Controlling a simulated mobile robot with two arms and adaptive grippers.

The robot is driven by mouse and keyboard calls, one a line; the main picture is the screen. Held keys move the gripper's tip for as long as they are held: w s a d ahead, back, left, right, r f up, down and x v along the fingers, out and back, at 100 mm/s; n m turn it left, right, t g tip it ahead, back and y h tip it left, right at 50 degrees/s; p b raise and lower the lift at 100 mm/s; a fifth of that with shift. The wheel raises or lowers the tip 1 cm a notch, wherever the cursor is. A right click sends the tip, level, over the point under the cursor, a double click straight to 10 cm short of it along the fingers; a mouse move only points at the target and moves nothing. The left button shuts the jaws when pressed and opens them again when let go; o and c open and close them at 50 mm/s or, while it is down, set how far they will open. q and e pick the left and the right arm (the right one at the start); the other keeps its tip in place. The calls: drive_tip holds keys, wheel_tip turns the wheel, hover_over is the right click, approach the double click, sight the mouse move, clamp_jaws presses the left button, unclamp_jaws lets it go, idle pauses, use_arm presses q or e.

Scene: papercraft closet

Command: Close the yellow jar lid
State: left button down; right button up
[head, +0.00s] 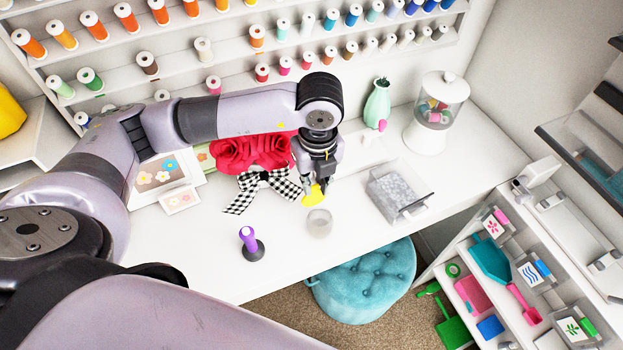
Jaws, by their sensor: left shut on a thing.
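The yellow lid (313,196) is held by my left gripper (315,186), which is shut on it and points down over the white table. The lid looks tilted and partly hidden by the fingers. A small clear jar (319,223) stands on the table just in front of the lid, lower in the picture. Its top shows no lid, and what it holds is too pale to tell. The lid and the jar look apart, with the lid slightly left of and behind the jar. My right gripper is not in view.
A purple-handled tool (248,238) stands left of the jar. A clear tray (398,190) lies to the right. Red paper flowers (250,152) with a checked bow (262,184) are behind left. A green vase (377,104) and lidded canister (436,112) stand behind right. The front table area is mostly clear.

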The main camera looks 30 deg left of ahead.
use_arm(q)
drive_tip(key=shift+s+d+f+t+y+b, duration=0.1)
drive_tip(key=shift+s+d+t+y+b, duration=0.4)
drive_tip(key=shift+d+t+y+b, duration=0.4)
drive_tip(key=shift+a+g, duration=0.25)
drive_tip(key=shift+g, duration=0.05)
drive_tip(key=c, duration=1.5)
unclamp_jaws()
drive_tip(key=v, duration=1.2)
drive_tip(key=shift+a, duration=0.15)
